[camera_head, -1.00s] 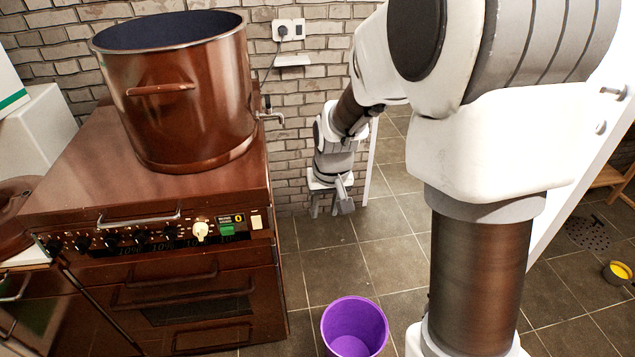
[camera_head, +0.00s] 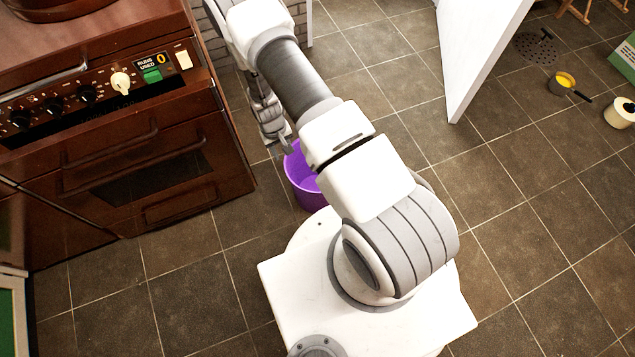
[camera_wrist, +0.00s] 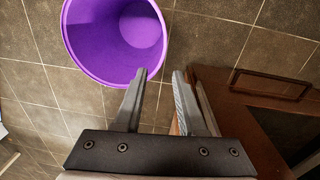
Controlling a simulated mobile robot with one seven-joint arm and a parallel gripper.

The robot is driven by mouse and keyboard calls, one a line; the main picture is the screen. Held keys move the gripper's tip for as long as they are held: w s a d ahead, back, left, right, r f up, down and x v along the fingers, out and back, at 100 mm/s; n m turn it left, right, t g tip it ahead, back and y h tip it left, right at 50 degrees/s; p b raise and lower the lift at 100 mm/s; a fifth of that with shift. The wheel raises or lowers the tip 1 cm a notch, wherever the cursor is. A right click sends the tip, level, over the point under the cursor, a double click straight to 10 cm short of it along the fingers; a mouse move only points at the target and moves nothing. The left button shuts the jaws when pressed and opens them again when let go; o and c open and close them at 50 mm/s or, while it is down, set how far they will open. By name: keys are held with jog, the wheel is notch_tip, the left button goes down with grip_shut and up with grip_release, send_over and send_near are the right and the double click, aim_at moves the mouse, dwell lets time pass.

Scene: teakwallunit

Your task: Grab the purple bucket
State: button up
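The purple bucket (camera_head: 303,180) stands on the tiled floor just past my base in the head view, partly hidden by my arm. In the wrist view the bucket (camera_wrist: 82,42) is at the upper left, its open mouth facing the camera. My gripper (camera_wrist: 160,76) is open, with nothing between its fingers. In the wrist view its left fingertip appears close to the bucket's rim; I cannot tell whether they touch. In the head view my gripper (camera_head: 279,148) hangs down beside the bucket's far left side.
A brown stove (camera_head: 120,140) stands close on the left; its front also shows in the wrist view (camera_wrist: 235,115). A white panel (camera_head: 480,50) stands at the upper right. A yellow-filled pan (camera_head: 562,83) and a white roll-shaped item (camera_head: 620,113) lie far right. Floor at front left and right is clear.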

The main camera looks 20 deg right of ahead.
jog(key=f+b, duration=0.1)
jog(key=f, duration=0.3)
jog(key=f+b, duration=0.1)
jog(key=f, duration=0.3)
jog(key=d+f+b, duration=0.1)
jog(key=f+b, duration=0.1)
jog(key=f, duration=0.2)
jog(key=shift+s+f, duration=0.1)
jog(key=shift+f, duration=0.3)
jog(key=shift+a+f+b, duration=0.1)
jog(key=shift+f+b, duration=1)
jog(key=shift+f, duration=1.5)
jog(key=shift+f+b, duration=0.25)
jog(key=shift+b, duration=0.2)
jog(key=shift+c, duration=0.2)
grip_shut()
